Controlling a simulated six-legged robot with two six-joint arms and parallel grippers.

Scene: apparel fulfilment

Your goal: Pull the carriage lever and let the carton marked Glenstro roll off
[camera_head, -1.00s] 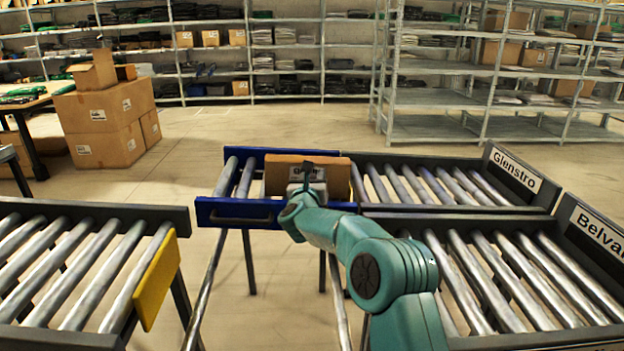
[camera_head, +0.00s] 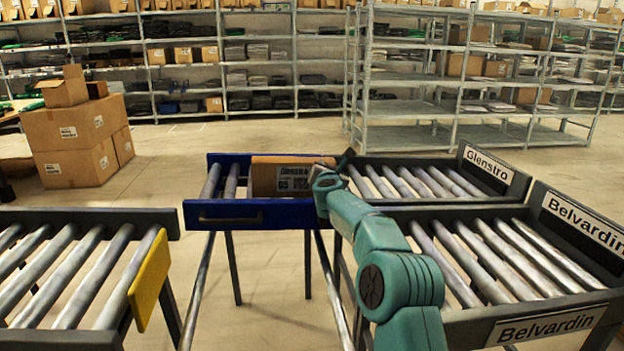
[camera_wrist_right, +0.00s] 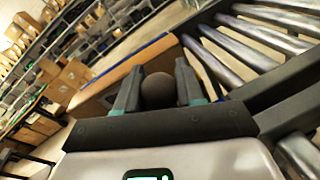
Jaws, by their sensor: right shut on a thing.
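The carton (camera_head: 285,177) marked Glenstro sits on the rollers of the blue-sided carriage (camera_head: 250,216). Its label faces me. My right gripper (camera_head: 333,172) is at the carton's right end, by the join between the carriage and the Glenstro lane (camera_head: 420,183). In the right wrist view, my right gripper's fingers (camera_wrist_right: 158,86) are closed around a round dark knob (camera_wrist_right: 160,92), which appears to be the lever's. The knob is hidden in the head view. My left gripper is not in view.
The Belvardin lane (camera_head: 490,262) lies nearer, beside the Glenstro lane. A roller conveyor with a yellow end plate (camera_head: 149,279) stands at left. Stacked cartons (camera_head: 75,135) and shelving stand behind. Open floor lies between the conveyor and the carriage.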

